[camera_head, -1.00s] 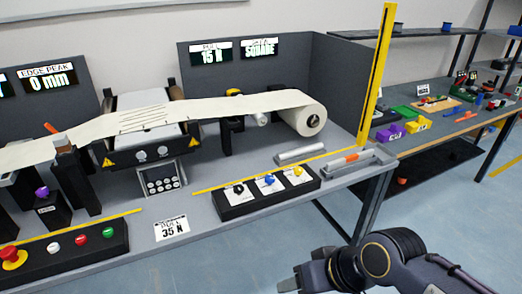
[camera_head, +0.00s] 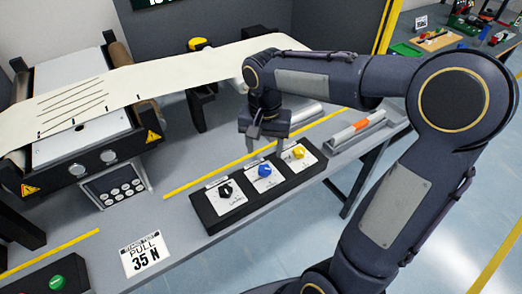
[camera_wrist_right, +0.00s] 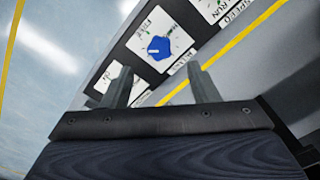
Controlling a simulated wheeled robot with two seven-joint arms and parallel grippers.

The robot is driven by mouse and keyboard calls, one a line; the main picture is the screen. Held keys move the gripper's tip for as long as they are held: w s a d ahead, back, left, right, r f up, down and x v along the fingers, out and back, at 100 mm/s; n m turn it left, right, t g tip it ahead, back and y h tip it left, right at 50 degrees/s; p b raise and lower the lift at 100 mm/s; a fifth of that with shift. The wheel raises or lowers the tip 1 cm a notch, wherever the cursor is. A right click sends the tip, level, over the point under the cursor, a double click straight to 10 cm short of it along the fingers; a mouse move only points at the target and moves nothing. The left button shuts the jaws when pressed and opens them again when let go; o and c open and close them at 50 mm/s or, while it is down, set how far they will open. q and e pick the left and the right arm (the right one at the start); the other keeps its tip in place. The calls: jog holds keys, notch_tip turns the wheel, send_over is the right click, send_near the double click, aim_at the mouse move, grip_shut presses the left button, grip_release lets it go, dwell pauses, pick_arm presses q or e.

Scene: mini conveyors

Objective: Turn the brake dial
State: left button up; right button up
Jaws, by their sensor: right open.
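A low black control box (camera_head: 212,222) on the grey bench carries three white plates with dials. The black dial (camera_head: 225,190) is on the left, the blue dial (camera_head: 264,170) in the middle, the yellow dial (camera_head: 298,152) on the right. The labels are too small to tell in the head view which is the brake dial. My right gripper (camera_head: 268,143) is above the box's back edge, near the blue and yellow dials, fingers pointing down. In the right wrist view the blue dial (camera_wrist_right: 159,48) shows beyond the open, empty fingers (camera_wrist_right: 158,77). My left gripper is out of view.
A yellow strip (camera_head: 215,172) runs behind the box. A white web (camera_head: 170,75) passes over the machine at back left. A grey tray with an orange-marked tool (camera_head: 358,130) stands to the right. A "PULL 35 N" card (camera_head: 146,246) lies at front left.

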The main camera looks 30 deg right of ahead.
aim_at(265, 169)
notch_tip(265, 169, down, 8)
jog(key=shift+s+r, duration=0.1)
jog(key=shift+r, duration=0.05)
jog(key=shift+c, duration=0.4)
jog(key=c, duration=0.9)
